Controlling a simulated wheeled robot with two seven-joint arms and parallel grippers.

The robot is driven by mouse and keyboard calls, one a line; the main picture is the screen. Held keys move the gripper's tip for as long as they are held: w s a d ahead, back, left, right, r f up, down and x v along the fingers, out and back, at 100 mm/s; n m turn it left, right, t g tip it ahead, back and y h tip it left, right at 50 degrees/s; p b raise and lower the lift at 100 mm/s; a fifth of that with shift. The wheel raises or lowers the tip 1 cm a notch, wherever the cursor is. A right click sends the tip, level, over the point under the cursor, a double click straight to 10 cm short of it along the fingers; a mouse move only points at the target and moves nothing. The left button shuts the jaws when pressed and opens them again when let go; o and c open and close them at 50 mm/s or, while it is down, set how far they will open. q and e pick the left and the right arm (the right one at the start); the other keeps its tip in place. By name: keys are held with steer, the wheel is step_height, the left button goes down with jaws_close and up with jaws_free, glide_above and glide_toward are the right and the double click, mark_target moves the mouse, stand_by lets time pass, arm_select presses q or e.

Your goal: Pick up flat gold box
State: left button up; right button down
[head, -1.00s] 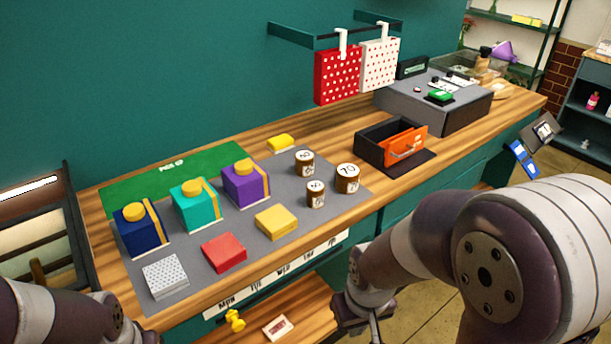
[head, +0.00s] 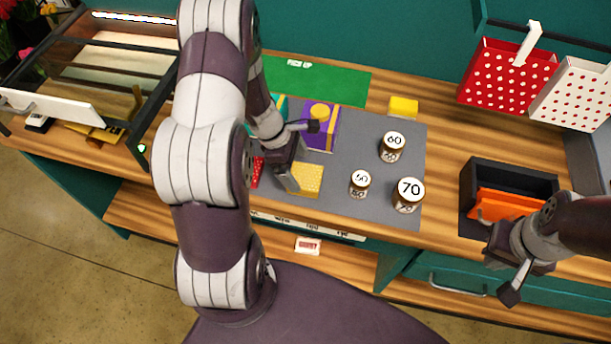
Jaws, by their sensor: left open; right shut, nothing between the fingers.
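The flat gold box (head: 308,181) lies on the grey mat (head: 405,140) near the front edge of the counter. My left gripper (head: 301,154) is open above the box's left and back side, with one finger in front of the box's left end in this view. That finger hides part of the box. I cannot tell whether it touches the box. My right gripper (head: 510,292) is shut and empty at the lower right, in front of the counter and apart from the box.
Jars (head: 360,183) stand to the right. A red flat box (head: 257,172) is mostly hidden by my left arm. A black tray (head: 515,175) with an orange piece (head: 505,205) stands further right.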

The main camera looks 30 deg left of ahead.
mark_target(303, 176)
arm_select(q)
steer(key=x, duration=0.3)
steer(key=shift+d+f, duration=0.25)
steer(key=shift+w+d, duration=0.1)
steer(key=shift+d, duration=0.15)
steer(key=shift+a, duration=0.3)
steer(key=c, duration=0.9)
